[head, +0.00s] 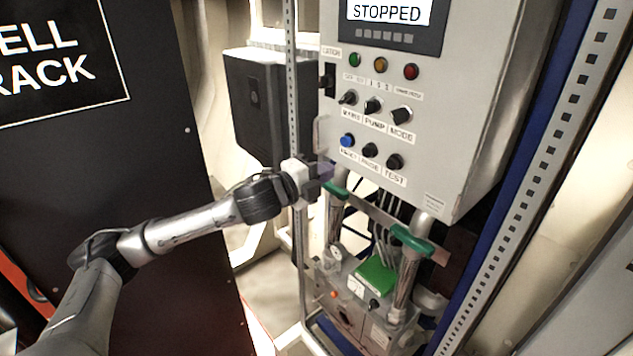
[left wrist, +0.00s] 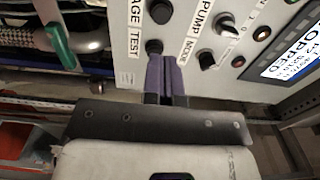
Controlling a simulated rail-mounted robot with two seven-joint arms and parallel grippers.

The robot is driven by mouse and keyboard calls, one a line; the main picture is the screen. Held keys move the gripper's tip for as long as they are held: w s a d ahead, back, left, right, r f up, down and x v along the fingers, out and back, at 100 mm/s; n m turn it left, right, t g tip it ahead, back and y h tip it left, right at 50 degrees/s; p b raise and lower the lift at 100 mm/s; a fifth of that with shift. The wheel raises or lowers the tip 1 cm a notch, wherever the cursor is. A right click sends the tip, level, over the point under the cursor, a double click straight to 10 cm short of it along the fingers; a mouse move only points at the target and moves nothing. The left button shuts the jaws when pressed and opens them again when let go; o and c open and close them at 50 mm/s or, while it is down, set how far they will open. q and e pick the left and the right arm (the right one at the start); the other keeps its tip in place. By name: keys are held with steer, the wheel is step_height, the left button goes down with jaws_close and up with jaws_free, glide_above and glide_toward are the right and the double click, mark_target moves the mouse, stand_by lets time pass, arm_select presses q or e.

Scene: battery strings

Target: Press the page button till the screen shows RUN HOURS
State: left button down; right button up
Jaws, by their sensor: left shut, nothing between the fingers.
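The grey control box (head: 440,120) has a screen (head: 385,14) reading STOPPED; part of it shows in the left wrist view (left wrist: 293,50). Its lowest row holds a blue button (head: 347,140), a dark page button (head: 370,150) and a dark test button (head: 394,161). The left wrist view shows the page button (left wrist: 160,11) at the top edge and the test button (left wrist: 153,46) just past my fingertips. My left gripper (head: 327,171) is shut and empty, by the box's lower left corner in the head view. Contact with the panel cannot be told. My right gripper is out of view.
Lamps (head: 380,65) and a row of selector knobs (head: 372,105) sit above the buttons. Below the box are green-handled pipes (head: 411,240). A dark cell rack (head: 110,150) stands left, and a perforated post (head: 545,165) right.

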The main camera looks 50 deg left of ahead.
arm_select(q)
steer(key=shift+s+b, duration=0.4)
steer(key=shift+s, duration=0.5)
steer(key=shift+s, duration=0.1)
